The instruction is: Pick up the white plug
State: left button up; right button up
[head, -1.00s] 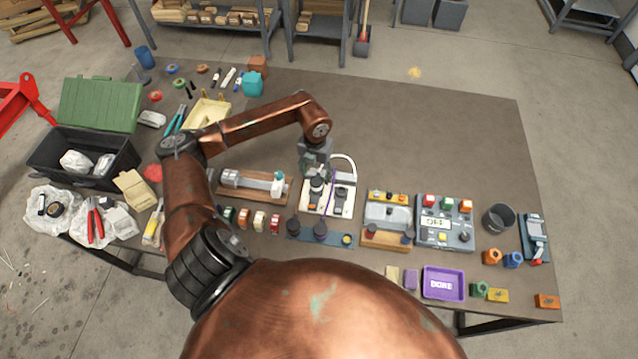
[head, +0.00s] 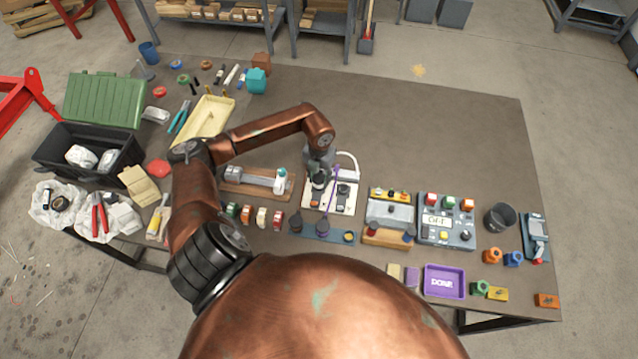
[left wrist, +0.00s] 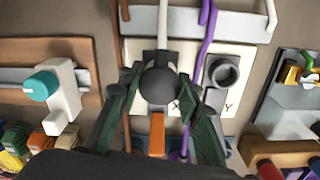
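A pale socket board (head: 318,204) marked X and Y stands mid-table; it also shows in the left wrist view (left wrist: 230,52). A white cord (left wrist: 163,20) runs down to a dark, round-topped plug (left wrist: 158,86) on this board. I see no all-white plug body. My left gripper (left wrist: 158,128) is over this plug, its two green-grey fingers apart, one on each side. I cannot tell whether they touch it. In the head view my left gripper (head: 320,165) partly hides the plug. My right gripper is not in view.
A purple cord (left wrist: 205,22) passes close to the right finger. A dark round socket (left wrist: 222,72) stands right of the plug. A vise-like fixture (head: 255,181) is at left, and a button box (head: 447,220) at right. The table's far right is clear.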

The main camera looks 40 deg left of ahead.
pick_arm(q)
jog(key=c, duration=0.7)
jog(key=shift+r, duration=0.1)
jog(key=shift+w+r, duration=0.1)
jog(key=shift+r, duration=0.5)
jog(key=s+d+r, duration=0.2)
jog(key=s+r, duration=0.2)
jog(key=s+d+r+b, duration=0.1)
jog(key=s+d+r, duration=0.1)
jog(key=s+r, duration=0.1)
jog(key=s+d+r, duration=0.2)
jog(key=s+r, duration=0.2)
jog(key=s, duration=0.1)
jog(key=shift+s+d+r, duration=0.25)
jog(key=shift+d+r, duration=0.05)
jog(key=shift+r, duration=0.05)
